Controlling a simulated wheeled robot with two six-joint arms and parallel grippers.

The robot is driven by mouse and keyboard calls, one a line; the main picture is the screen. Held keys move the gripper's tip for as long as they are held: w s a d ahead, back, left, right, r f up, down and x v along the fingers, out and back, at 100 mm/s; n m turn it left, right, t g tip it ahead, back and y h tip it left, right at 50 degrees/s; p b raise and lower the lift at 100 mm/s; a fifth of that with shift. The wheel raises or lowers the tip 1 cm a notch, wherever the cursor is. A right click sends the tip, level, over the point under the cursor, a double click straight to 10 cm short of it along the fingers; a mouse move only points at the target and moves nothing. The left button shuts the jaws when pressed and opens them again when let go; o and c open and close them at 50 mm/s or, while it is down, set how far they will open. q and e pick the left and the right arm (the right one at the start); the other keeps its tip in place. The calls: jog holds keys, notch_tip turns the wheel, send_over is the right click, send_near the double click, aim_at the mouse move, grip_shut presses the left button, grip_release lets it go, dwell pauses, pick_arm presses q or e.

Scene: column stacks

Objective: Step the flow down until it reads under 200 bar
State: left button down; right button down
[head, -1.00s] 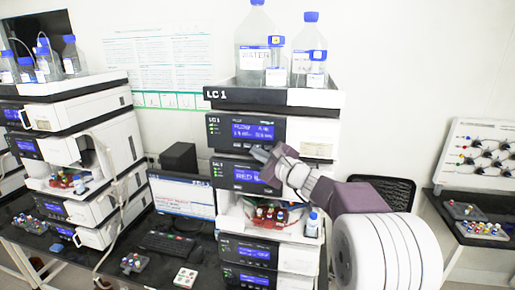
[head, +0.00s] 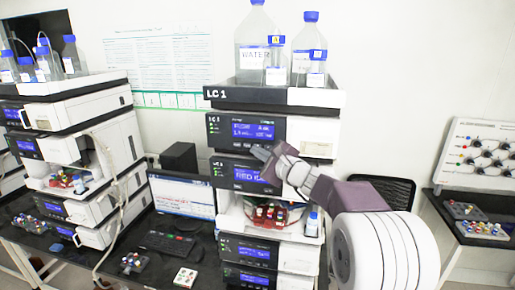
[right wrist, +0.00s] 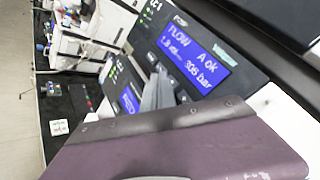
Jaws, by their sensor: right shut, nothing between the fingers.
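The LC 1 pump module (head: 213,132) is in the upper part of the middle stack, and its blue display (head: 253,130) is lit. In the right wrist view the display (right wrist: 193,50) reads FLOW, A ok, a flow value starting with 1 that is too blurred to read fully, and about 306 bar. My right gripper (head: 257,151) is shut and empty, with its tips at the lower edge of the pump panel, just below the display. In the right wrist view the fingers (right wrist: 157,82) cover part of the panel under the display. I cannot tell whether they touch a button. My left gripper is not in view.
A second module with a blue display (head: 250,175) sits directly below, partly behind my gripper. Bottles, one a large WATER bottle (head: 254,45), stand in the tray (head: 220,94) on top. Another stack (head: 75,115) stands left. A keyboard (head: 166,243) lies on the bench.

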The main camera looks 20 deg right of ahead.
jog(key=shift+w+d, duration=0.15)
jog(key=shift+w, duration=0.05)
jog(key=shift+w+d, duration=0.25)
jog(key=shift+w, duration=0.05)
dwell(0.9)
jog(key=shift+a, duration=0.1)
jog(key=shift+s+a+f+b, duration=0.2)
jog(key=shift+s+b, duration=0.2)
jog(key=shift+b, duration=0.3)
jog(key=shift+s+a, duration=0.1)
jog(key=shift+s, duration=0.1)
jog(key=shift+s+a+r, duration=0.1)
jog(key=shift+r, duration=0.1)
